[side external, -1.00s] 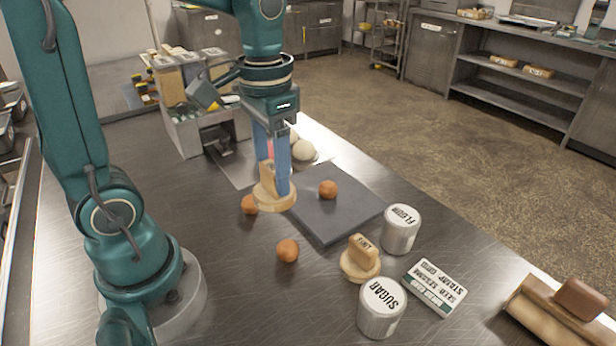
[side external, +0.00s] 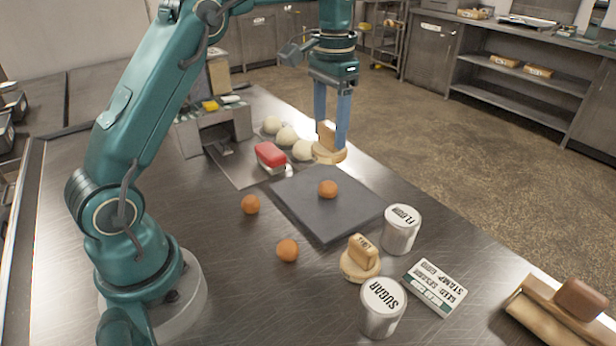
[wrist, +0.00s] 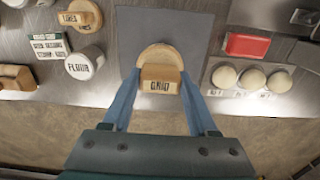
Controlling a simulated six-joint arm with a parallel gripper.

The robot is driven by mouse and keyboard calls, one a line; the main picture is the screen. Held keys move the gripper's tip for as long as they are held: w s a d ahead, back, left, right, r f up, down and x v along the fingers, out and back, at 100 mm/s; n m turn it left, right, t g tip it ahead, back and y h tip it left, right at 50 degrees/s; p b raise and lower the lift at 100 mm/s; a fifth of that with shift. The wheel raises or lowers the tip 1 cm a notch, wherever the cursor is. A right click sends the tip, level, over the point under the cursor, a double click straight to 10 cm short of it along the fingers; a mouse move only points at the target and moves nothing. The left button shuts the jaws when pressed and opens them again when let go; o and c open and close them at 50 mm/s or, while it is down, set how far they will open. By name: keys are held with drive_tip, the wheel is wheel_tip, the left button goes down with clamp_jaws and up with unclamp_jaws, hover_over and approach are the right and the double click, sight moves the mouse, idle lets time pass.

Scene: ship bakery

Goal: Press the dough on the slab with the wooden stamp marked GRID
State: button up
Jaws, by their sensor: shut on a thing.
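My gripper (side external: 333,135) is shut on the wooden stamp (side external: 327,150), which reads GRID in the wrist view (wrist: 159,86). The stamp hangs upright in the air, over or near the far edge of the dark slab (side external: 325,219). An orange-brown dough ball (side external: 327,188) lies on the slab, nearer the arm's side than the stamp. In the wrist view the slab (wrist: 195,25) shows behind the stamp, and the dough ball is not visible, probably covered by the stamp or out of frame.
A second wooden stamp (side external: 360,259), marked LINES in the wrist view (wrist: 80,16), stands near the FLOUR (side external: 400,231) and SUGAR (side external: 381,307) canisters and a card (side external: 435,286). Two orange balls (side external: 250,204) (side external: 287,250) lie left of the slab. A red-topped block (side external: 270,157) and pale balls (side external: 287,137) are behind.

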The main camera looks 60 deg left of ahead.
sight(330, 155)
drive_tip(key=shift+w+a+f, duration=0.25)
drive_tip(key=shift+w+f, duration=0.15)
drive_tip(key=shift+f, duration=2.85)
drive_tip(key=shift+f, duration=1.3)
idle(2.1)
drive_tip(key=shift+r, duration=0.15)
idle(0.4)
drive_tip(key=shift+r, duration=3.4)
